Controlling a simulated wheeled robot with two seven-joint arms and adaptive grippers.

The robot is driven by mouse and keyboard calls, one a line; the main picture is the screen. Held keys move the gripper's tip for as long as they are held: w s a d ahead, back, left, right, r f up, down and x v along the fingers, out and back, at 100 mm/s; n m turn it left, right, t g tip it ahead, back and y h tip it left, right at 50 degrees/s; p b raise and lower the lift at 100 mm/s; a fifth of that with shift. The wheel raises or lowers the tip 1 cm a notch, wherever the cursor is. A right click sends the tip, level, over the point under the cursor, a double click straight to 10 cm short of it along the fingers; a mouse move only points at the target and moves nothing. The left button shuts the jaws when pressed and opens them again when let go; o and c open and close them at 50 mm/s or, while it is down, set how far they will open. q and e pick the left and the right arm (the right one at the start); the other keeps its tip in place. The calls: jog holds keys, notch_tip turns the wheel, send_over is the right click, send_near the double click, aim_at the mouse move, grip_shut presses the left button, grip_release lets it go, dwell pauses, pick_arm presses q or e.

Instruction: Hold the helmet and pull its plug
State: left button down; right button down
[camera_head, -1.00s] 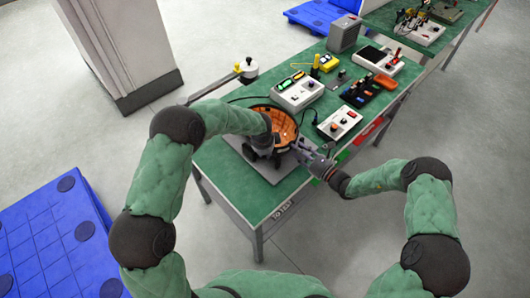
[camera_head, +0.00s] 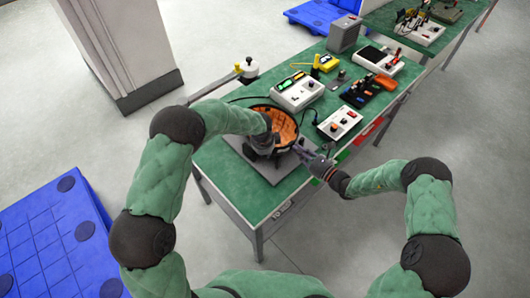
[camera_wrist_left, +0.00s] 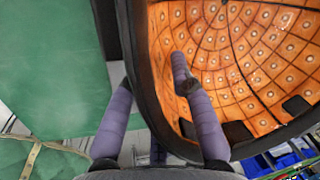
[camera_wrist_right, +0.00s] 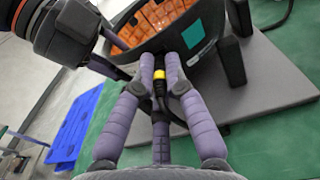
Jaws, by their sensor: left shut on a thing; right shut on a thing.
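The helmet (camera_head: 287,118), a dark shell with an orange padded lining, sits open side up on a grey pad (camera_head: 272,172) on the green table. The lining (camera_wrist_left: 240,50) fills much of the left wrist view. My left gripper (camera_wrist_left: 155,75) is shut on the helmet's rim, one finger inside the shell and one outside. My right gripper (camera_wrist_right: 160,65) is shut on the plug (camera_wrist_right: 159,82), a black piece with a yellow band, close by the helmet's outer wall. A dark cable runs from the plug. Whether the plug is still seated in the helmet cannot be told.
A white box with green displays (camera_head: 298,94) and a white box with knobs (camera_head: 340,122) stand behind the helmet. The near table corner (camera_head: 240,205) is clear.

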pick_arm(q)
jog(key=shift+s+f, duration=0.25)
pick_arm(e)
jog(key=shift+v, duration=3)
pick_arm(q)
jog(key=c, duration=1)
grip_release()
jog(key=shift+w+r, duration=0.15)
jog(key=shift+w+r, duration=0.15)
